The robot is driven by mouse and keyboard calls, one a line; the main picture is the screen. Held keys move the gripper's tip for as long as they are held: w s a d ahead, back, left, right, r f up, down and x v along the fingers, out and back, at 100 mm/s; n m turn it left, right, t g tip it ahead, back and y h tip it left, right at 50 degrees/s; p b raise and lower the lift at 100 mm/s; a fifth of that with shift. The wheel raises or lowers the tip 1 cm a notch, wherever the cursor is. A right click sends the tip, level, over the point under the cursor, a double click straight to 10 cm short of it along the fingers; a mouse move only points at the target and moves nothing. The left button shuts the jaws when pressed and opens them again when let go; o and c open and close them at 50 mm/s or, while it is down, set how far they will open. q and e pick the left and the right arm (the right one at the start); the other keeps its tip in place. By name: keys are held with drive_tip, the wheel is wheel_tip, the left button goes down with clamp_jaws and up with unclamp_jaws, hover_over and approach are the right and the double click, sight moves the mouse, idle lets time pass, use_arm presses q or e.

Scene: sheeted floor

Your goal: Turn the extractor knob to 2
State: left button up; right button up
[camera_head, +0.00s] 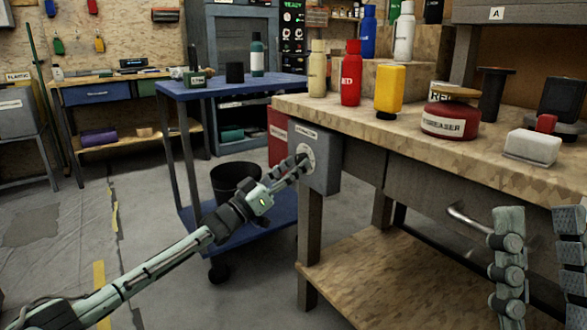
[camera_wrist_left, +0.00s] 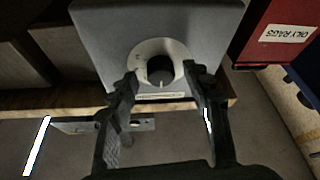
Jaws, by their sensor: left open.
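The extractor knob (camera_wrist_left: 160,70) is a dark round knob on a pale dial plate, on the grey control box (camera_head: 318,160) at the left end of the workbench. A light mark shows on the knob, but the dial numbers are too small to read. My left gripper (camera_head: 303,163) is at the front of the box. In the left wrist view its two fingers (camera_wrist_left: 164,88) are apart, one on each side of the knob; I cannot tell whether they touch it. My right gripper (camera_head: 540,245) is at the lower right, its fingers apart and nothing seen between them.
The workbench (camera_head: 350,111) holds several bottles, a red degreaser tin (camera_head: 451,120) and a white block (camera_head: 532,146). A red oil rags bin (camera_wrist_left: 277,35) is beside the box. A blue cart (camera_head: 190,90) and a black bucket (camera_head: 236,180) are behind my left arm.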

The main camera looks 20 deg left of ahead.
use_arm(q)
drive_tip(key=shift+w, duration=0.1)
clamp_jaws()
idle(0.3)
